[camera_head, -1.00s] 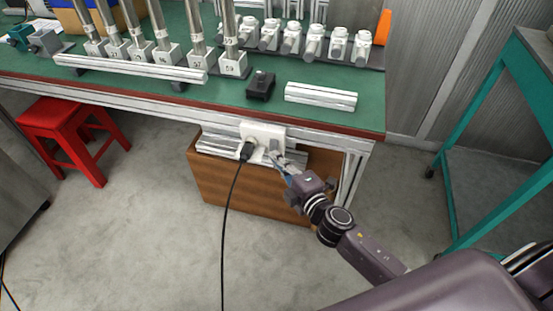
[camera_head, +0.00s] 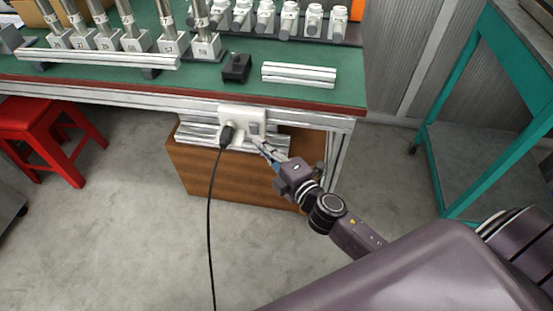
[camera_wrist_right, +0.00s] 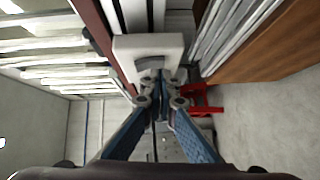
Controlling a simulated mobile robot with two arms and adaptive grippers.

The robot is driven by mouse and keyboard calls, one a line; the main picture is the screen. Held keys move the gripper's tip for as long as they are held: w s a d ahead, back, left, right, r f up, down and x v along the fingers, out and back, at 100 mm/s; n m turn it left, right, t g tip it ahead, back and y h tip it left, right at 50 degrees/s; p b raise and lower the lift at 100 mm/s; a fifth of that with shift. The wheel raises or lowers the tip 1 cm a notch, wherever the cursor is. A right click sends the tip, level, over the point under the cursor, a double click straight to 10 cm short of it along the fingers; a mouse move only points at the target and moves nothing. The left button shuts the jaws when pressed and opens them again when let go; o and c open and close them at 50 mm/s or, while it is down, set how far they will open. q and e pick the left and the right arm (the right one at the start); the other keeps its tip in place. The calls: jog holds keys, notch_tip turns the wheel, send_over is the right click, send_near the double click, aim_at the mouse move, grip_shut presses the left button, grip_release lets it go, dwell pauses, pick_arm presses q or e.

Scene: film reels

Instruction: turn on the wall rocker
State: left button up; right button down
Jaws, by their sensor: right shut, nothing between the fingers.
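The white wall plate (camera_head: 238,118) is fixed to the front rail under the green workbench. Its grey rocker (camera_head: 256,128) is on the right half, and a black plug (camera_head: 227,134) with a hanging cable sits in the left half. In the right wrist view the white plate (camera_wrist_right: 148,50) is just past the fingertips, with the grey rocker (camera_wrist_right: 152,72) on its face. My right gripper (camera_head: 259,144) is shut and empty, with its tips just below the rocker. In the wrist view its fingertips (camera_wrist_right: 160,82) are together; I cannot tell whether they touch the plate. My left gripper is not in view.
A brown wooden box (camera_head: 205,175) stands under the bench behind my right gripper. A red stool (camera_head: 35,125) is at the left and a teal frame (camera_head: 470,130) at the right.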

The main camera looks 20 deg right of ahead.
jog(key=v, duration=1)
jog(key=shift+f, duration=0.1)
